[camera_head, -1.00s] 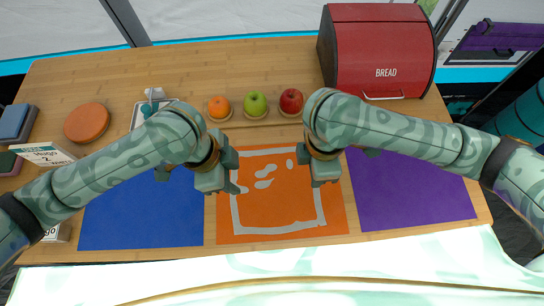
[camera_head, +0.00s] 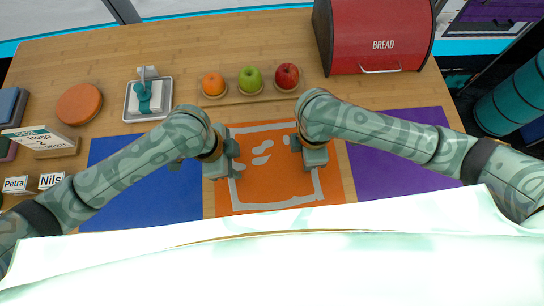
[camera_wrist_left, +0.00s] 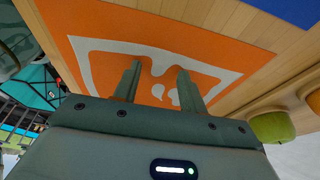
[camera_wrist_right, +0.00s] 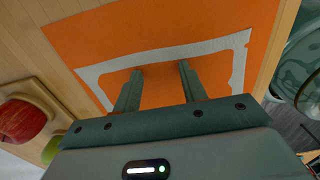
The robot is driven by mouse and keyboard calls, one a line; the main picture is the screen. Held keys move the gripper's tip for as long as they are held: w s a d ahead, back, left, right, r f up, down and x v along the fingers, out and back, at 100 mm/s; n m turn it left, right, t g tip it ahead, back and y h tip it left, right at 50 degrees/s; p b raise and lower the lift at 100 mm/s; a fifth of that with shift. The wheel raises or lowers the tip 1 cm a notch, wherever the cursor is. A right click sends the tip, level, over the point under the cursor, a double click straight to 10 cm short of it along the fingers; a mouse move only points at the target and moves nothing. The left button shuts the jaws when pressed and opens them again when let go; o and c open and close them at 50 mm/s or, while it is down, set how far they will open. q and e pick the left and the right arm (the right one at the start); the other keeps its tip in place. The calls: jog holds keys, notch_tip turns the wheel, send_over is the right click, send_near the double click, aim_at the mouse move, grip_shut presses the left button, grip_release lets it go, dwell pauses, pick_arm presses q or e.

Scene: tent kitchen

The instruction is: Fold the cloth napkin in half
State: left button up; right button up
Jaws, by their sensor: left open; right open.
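The napkin (camera_head: 272,177) lies flat on the orange mat (camera_head: 222,206). It looks orange in the middle, with a pale grey border and a few pale blotches. My left gripper (camera_head: 235,159) is open and empty over its left side; in the left wrist view the open fingers (camera_wrist_left: 158,70) point at the border and blotches. My right gripper (camera_head: 301,152) is over its right side; in the right wrist view its fingers (camera_wrist_right: 160,70) are apart, with the border between and beyond them. I cannot tell whether any fingertip touches the cloth. Part of each side is hidden.
A blue mat (camera_head: 120,208) and a purple mat (camera_head: 400,165) flank the orange one. An orange (camera_head: 213,83), green apple (camera_head: 250,79) and red apple (camera_head: 287,76) stand behind, beside a red bread box (camera_head: 370,35). A tray (camera_head: 132,108) is at the back left.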

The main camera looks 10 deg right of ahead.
pick_arm(q)
jog(key=shift+f, duration=0.2)
jog(key=shift+c, duration=0.2)
pick_arm(e)
jog(key=shift+f, duration=0.2)
jog(key=shift+c, duration=0.2)
pick_arm(q)
grip_shut()
pick_arm(e)
jog(key=shift+s, duration=0.1)
grip_shut()
pick_arm(q)
jog(key=shift+r, duration=0.15)
pick_arm(e)
jog(key=shift+r, duration=0.15)
